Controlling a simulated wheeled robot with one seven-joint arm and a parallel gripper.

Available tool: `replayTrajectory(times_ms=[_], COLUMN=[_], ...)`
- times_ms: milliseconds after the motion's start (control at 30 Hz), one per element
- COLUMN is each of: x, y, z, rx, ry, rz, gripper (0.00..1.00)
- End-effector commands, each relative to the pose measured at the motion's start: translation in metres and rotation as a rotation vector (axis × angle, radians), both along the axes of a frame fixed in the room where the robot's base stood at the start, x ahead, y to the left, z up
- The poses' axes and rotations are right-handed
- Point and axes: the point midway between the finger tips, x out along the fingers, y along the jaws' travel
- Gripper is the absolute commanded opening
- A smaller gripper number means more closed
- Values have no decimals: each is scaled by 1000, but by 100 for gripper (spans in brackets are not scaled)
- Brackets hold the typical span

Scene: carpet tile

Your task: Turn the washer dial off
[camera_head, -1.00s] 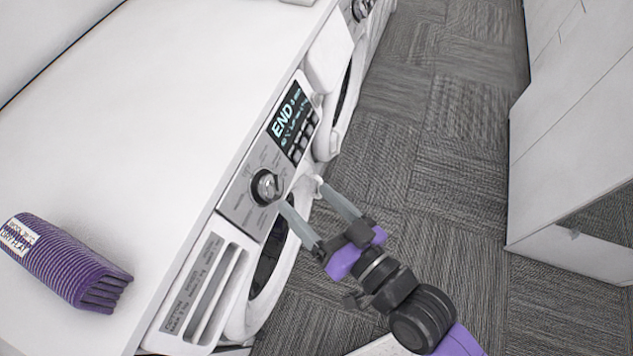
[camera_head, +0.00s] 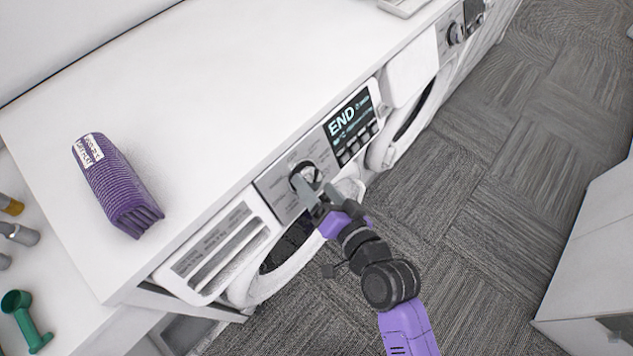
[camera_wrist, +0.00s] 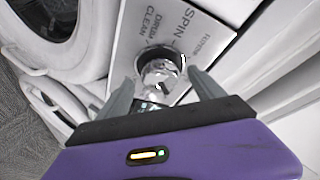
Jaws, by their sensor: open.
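The washer dial (camera_head: 304,172) is a round knob with a dark ring and a chrome front on the washer's grey control panel (camera_head: 277,190). My gripper (camera_head: 318,190) is in front of the dial, with its fingertips close to it. In the wrist view the dial (camera_wrist: 160,70) lies between the two open fingers of my gripper (camera_wrist: 160,90), one on each side. I cannot tell whether the fingers touch it. Panel words such as SPIN show above the dial. The display (camera_head: 350,122) right of the dial reads END.
A detergent drawer (camera_head: 218,252) is left of the dial. A second machine's dial (camera_head: 455,33) shows farther right. A green object (camera_head: 25,318) stands at lower left.

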Motion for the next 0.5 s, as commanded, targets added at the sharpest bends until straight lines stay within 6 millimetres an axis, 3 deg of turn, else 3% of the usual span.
replayTrajectory(times_ms=[367, 400, 500], x=[7, 7, 7], y=[5, 5, 5], z=[-3, -3, -3], rx=[-1, -1, -1], ry=[-1, -1, -1], rz=[0, 0, 0], gripper=[77, 75, 56])
